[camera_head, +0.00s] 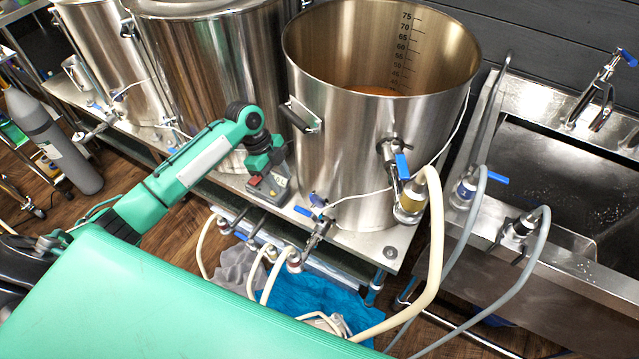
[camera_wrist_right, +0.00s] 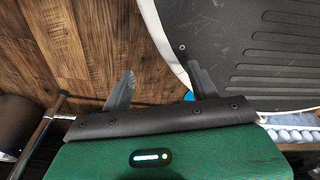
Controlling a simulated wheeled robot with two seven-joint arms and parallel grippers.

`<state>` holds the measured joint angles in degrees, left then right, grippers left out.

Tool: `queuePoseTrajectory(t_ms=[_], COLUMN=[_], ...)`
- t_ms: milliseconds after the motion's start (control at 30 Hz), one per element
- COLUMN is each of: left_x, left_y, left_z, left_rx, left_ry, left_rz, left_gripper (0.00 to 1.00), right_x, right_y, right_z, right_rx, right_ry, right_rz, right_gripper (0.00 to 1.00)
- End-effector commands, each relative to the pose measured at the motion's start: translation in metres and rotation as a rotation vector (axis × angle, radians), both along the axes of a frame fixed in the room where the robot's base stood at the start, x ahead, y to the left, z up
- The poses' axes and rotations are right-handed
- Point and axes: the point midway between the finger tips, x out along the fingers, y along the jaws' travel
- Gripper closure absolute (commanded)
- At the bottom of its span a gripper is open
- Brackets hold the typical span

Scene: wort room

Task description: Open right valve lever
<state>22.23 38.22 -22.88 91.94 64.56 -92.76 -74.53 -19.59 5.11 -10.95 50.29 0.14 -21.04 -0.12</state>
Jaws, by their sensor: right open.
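The steel kettle (camera_head: 350,150) stands on a steel bench and carries two valves low on its front. Its right valve has a blue lever (camera_head: 403,166) standing roughly upright, with a pale hose on its fitting. Its left, lower valve has a blue lever (camera_head: 302,211) pointing left. My left gripper (camera_head: 268,186) is in front of the kettle's left side, left of both levers; its fingertips do not show clearly. My right gripper (camera_wrist_right: 163,86) is open and empty over the floor in the right wrist view; no lever shows there. It is not in the head view.
A steel sink (camera_head: 540,255) with hoses and more blue levers (camera_head: 497,177) is at the right. A pale hose (camera_head: 434,250) loops down in front of the kettle. Further kettles (camera_head: 200,70) stand to the left. A dark ribbed surface (camera_wrist_right: 255,45) lies beyond the right gripper.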

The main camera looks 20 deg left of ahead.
Motion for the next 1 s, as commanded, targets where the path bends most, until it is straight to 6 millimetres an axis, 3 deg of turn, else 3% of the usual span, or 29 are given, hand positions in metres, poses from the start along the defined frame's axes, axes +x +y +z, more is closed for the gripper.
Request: queuePoseTrajectory(t_ms=[33, 100, 267, 700, 1000], left_x=[0.004, 0.006, 0.006, 0.000, -0.002], left_y=[0.007, 0.011, 0.009, -0.024, -0.038], left_z=[0.012, 0.017, 0.009, -0.072, -0.106], left_rx=[0.001, -0.003, -0.007, -0.006, -0.005], left_ry=[0.003, 0.007, 0.010, 0.010, 0.008], left_rz=[-0.013, -0.030, -0.039, -0.036, -0.035], left_gripper=[0.62, 0.62, 0.62, 0.62, 0.62], right_x=[-0.007, -0.013, -0.017, -0.026, -0.029], right_y=[-0.002, -0.004, -0.005, -0.007, -0.007], right_z=[0.002, 0.000, -0.002, 0.000, 0.001], right_rx=[-0.004, -0.007, -0.008, -0.010, -0.010], right_ry=[0.014, 0.025, 0.031, 0.037, 0.039], right_rz=[-0.001, -0.003, -0.003, -0.002, -0.002], right_gripper=[0.40, 0.40, 0.40, 0.40, 0.40])
